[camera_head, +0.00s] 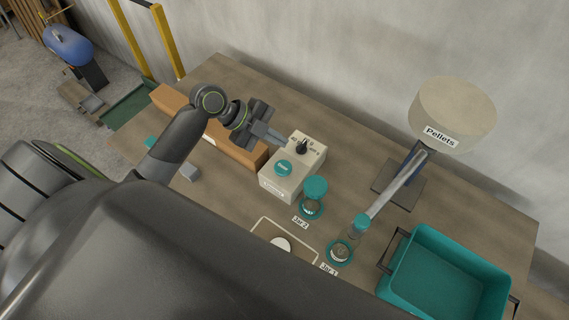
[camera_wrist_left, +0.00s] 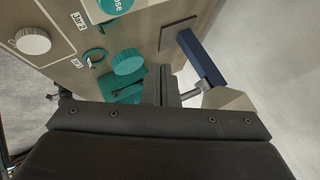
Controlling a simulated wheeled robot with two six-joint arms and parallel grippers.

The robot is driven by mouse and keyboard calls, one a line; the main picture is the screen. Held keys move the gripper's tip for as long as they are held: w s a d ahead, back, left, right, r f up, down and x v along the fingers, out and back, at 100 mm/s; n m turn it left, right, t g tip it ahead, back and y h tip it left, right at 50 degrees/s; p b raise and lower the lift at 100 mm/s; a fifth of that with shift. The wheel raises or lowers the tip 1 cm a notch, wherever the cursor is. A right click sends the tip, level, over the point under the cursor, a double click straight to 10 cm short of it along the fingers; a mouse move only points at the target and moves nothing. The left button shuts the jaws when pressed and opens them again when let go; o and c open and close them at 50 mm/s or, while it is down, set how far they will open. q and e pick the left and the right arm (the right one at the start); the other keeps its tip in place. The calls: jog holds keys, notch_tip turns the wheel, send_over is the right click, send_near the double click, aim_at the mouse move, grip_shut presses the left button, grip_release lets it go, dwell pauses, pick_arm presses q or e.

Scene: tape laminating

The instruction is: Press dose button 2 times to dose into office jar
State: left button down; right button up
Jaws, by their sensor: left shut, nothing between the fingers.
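The dose box (camera_head: 267,184) is a pale box on the table, with a round teal button (camera_head: 283,168) and a black selector knob (camera_head: 302,147) on top. My left gripper (camera_head: 283,140) is shut and empty, its fingertips over the far left part of the box, close to the knob and behind the button. I cannot tell if it touches the box. A teal-lidded jar (camera_head: 315,190) stands by the label Jar 2, and another jar (camera_head: 341,250) by Jar 1. No office label is readable. A teal round part (camera_wrist_left: 115,5) with the letters "ose" shows in the left wrist view.
A pellet hopper (camera_head: 452,112) stands at the back right, its chute (camera_head: 397,186) sloping to the Jar 1 spot. A teal bin (camera_head: 403,258) sits at the right. A cardboard-coloured box (camera_head: 240,153) lies left of the dose box. A white disc (camera_head: 281,244) lies in front.

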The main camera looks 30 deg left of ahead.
pick_arm(q)
jog(key=shift+f+b, duration=0.5)
jog(key=shift+f, duration=0.2)
jog(key=b, duration=0.4)
send_over(291, 166)
jog(key=s+a, duration=0.2)
jog(key=a, duration=0.1)
notch_tip(291, 166, down, 6)
jog(key=shift+w+r, duration=0.1)
jog(key=shift+w, duration=0.05)
jog(key=shift+f+b, duration=0.85)
jog(key=shift+f, duration=0.05)
jog(key=shift+r, duration=0.1)
jog(key=shift+f+b, duration=0.45)
jog(key=shift+b, duration=0.05)
